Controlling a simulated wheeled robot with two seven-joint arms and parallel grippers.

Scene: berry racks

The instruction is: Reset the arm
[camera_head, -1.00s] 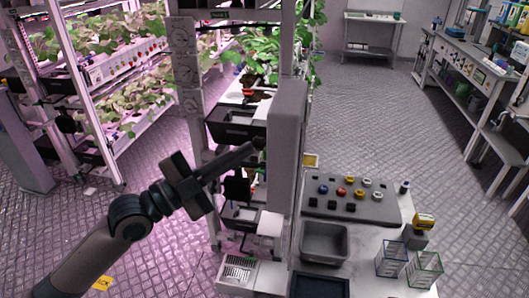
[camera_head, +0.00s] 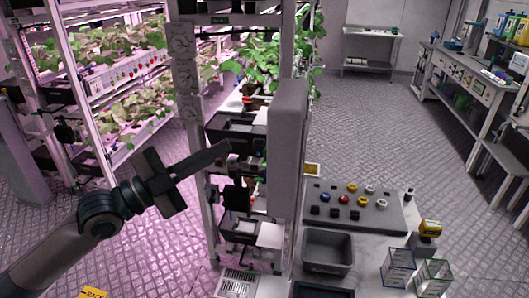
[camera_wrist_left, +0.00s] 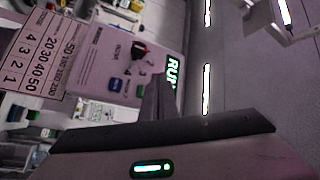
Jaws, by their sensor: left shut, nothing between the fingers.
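My left arm comes in from the lower left in the head view. Its left gripper (camera_head: 218,153) points to the right, in front of the grey upright of the rack. The fingers are shut together and hold nothing. In the left wrist view the shut fingers (camera_wrist_left: 157,95) stick out over a sideways picture of a panel with a knob, blue and green buttons and a lit green sign. My right gripper is in neither view.
Plant racks (camera_head: 110,95) stand at the left and centre. A grey column (camera_head: 287,150) is right of my gripper. A table holds a button panel (camera_head: 382,221), a grey bin (camera_head: 328,236) and two wire-edged boxes (camera_head: 398,270). Open floor (camera_head: 375,130) lies beyond.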

